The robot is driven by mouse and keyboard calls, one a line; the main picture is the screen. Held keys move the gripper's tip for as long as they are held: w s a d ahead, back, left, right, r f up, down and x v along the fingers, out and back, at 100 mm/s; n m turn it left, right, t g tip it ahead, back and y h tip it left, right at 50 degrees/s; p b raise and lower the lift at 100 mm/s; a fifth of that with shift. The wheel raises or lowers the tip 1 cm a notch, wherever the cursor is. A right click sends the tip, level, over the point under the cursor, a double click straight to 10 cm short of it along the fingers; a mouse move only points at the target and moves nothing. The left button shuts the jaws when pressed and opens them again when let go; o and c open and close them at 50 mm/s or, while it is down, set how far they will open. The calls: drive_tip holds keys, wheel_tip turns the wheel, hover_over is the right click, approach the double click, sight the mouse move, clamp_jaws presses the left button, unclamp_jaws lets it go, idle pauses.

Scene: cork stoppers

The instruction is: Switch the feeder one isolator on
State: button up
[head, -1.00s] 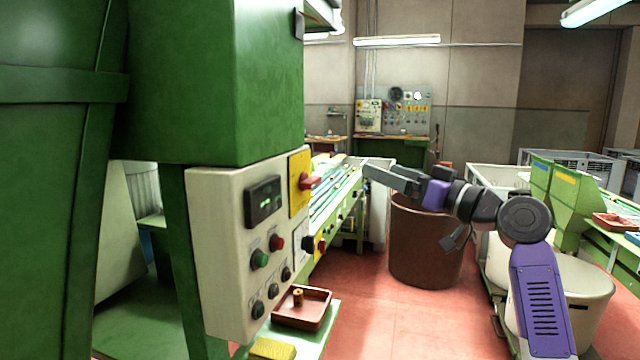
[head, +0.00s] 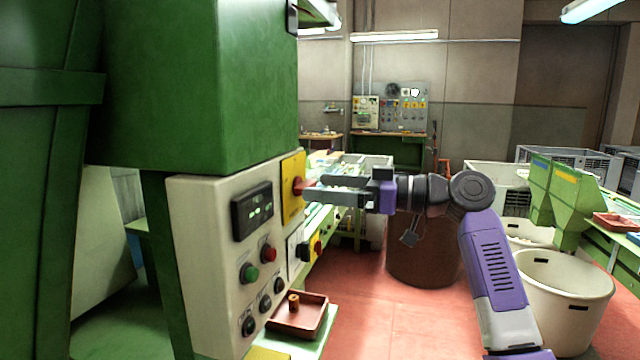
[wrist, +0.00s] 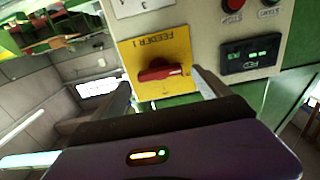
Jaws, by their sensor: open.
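The feeder one isolator is a red rotary handle (wrist: 160,72) on a yellow plate (wrist: 180,44) lettered "FEEDER 1" in the wrist view. In that view the handle lies roughly crosswise, between my two fingers. In the head view the yellow plate (head: 291,205) is on the right edge of the pale control panel (head: 205,270), and the red handle (head: 299,187) sticks out toward my gripper (head: 318,190). My gripper is open, its fingertips close to the handle. Whether a finger touches it I cannot tell.
A brown tray (head: 322,326) juts out under the panel. A brown bin (head: 420,255) stands behind my arm.

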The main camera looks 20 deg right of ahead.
drive_tip(key=shift+w+a, duration=0.45)
drive_tip(key=shift+a, duration=0.15)
drive_tip(key=c, duration=1.4)
drive_tip(key=shift+o, duration=0.2)
